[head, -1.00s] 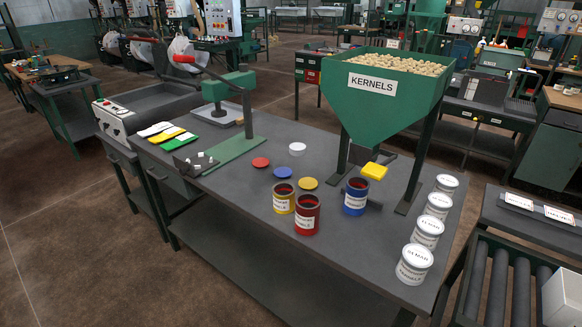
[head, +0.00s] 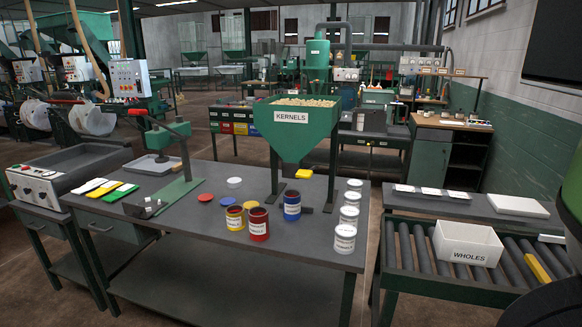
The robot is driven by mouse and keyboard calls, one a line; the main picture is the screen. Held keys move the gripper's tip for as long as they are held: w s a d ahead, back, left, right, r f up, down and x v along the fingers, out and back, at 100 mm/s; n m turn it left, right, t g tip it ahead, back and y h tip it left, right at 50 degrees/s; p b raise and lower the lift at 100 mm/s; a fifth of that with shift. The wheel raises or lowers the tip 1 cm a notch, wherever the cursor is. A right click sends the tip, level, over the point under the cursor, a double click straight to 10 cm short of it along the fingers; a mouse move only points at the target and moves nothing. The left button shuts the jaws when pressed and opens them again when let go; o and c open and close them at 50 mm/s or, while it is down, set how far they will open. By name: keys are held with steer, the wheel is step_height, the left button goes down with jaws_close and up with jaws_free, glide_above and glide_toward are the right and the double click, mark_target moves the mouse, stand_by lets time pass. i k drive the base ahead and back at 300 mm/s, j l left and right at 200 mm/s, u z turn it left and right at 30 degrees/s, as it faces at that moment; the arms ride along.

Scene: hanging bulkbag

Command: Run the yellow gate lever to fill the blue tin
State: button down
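The yellow gate lever (head: 304,173) sticks out at the front of the green kernel hopper (head: 292,143), low at its spout. The hopper is heaped with pale kernels (head: 303,101) and labelled KERNELS. The blue tin (head: 292,206) stands upright on the grey table below and just left of the lever, near the spout; I cannot tell whether it is exactly under it. It looks open, with a dark red inside. A red tin (head: 259,225) and a yellow tin (head: 235,218) stand to its left. My gripper is not in view.
Several closed white tins (head: 345,239) line the table's right end. Red, blue and yellow lids (head: 227,202) lie left of the hopper. A green lever press (head: 168,135) stands at the left. A roller conveyor (head: 405,249) with a white WHOLES box (head: 467,246) is at the right.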

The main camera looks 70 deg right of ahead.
mark_target(305, 171)
steer(key=i+l, duration=0.15)
steer(key=l, duration=0.2)
steer(key=i+l, duration=0.15)
steer(key=l, duration=0.2)
steer(key=i+l, duration=0.15)
steer(key=l, duration=0.25)
steer(key=i+l, duration=0.15)
steer(key=l, duration=0.2)
